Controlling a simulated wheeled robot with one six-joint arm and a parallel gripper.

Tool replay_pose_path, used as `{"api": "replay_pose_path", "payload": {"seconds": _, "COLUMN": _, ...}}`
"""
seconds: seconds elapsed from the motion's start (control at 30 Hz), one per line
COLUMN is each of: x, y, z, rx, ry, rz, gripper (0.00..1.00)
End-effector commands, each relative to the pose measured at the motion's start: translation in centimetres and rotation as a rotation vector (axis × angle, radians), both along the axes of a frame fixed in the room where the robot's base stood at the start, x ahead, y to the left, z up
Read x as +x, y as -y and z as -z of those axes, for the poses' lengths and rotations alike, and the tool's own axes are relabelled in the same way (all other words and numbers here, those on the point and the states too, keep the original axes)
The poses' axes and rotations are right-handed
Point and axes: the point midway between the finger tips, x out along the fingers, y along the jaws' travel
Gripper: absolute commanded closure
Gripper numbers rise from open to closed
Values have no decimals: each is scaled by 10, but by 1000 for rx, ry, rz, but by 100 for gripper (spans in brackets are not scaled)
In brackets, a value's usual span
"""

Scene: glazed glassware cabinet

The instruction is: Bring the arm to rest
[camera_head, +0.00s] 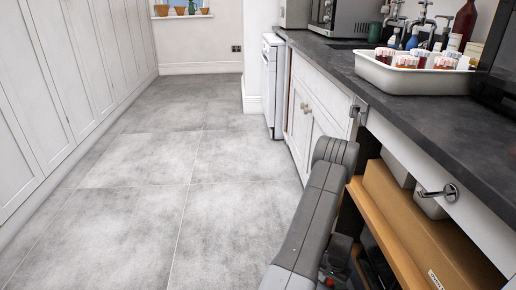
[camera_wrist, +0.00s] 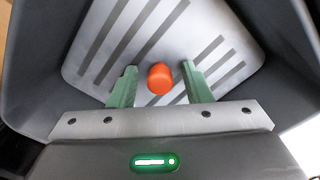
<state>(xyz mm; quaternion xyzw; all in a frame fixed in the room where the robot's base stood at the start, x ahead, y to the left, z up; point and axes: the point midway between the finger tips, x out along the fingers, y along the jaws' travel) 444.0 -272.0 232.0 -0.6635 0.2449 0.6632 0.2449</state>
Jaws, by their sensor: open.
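My arm (camera_head: 315,215) is folded low at the bottom of the head view, beside the open shelf under the counter. My gripper (camera_wrist: 159,69) shows in the wrist view with its two green fingers apart. It is open, and no held thing shows. A rounded orange-red knob (camera_wrist: 160,78) appears between the fingers, in front of a pale grey panel with dark slots that looks like part of my own body. I cannot tell how far the knob is from the fingers.
A dark countertop (camera_head: 420,115) runs along the right, with a white tray (camera_head: 405,80) of several jars on it. Below it, an open drawer or shelf (camera_head: 385,235) holds a cardboard box (camera_head: 420,230). The grey tiled floor (camera_head: 150,190) is clear; white cabinets (camera_head: 60,80) line the left.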

Motion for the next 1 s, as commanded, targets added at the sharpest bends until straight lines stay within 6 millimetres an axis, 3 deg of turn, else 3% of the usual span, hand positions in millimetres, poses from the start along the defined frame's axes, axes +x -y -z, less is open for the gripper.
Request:
{"api": "replay_pose_path", "payload": {"seconds": 0.2, "x": 0, "y": 0, "z": -29, "rx": 0, "ry": 0, "rz": 0, "gripper": 56}}
{"api": "replay_pose_path", "payload": {"seconds": 0.4, "x": 0, "y": 0, "z": -40, "rx": 0, "ry": 0, "rz": 0, "gripper": 56}}
{"api": "replay_pose_path", "payload": {"seconds": 0.77, "x": 0, "y": 0, "z": -40, "rx": 0, "ry": 0, "rz": 0, "gripper": 56}}
{"api": "replay_pose_path", "payload": {"seconds": 1.0, "x": -1, "y": -1, "z": -17, "rx": 2, "ry": -4, "rz": 0, "gripper": 56}}
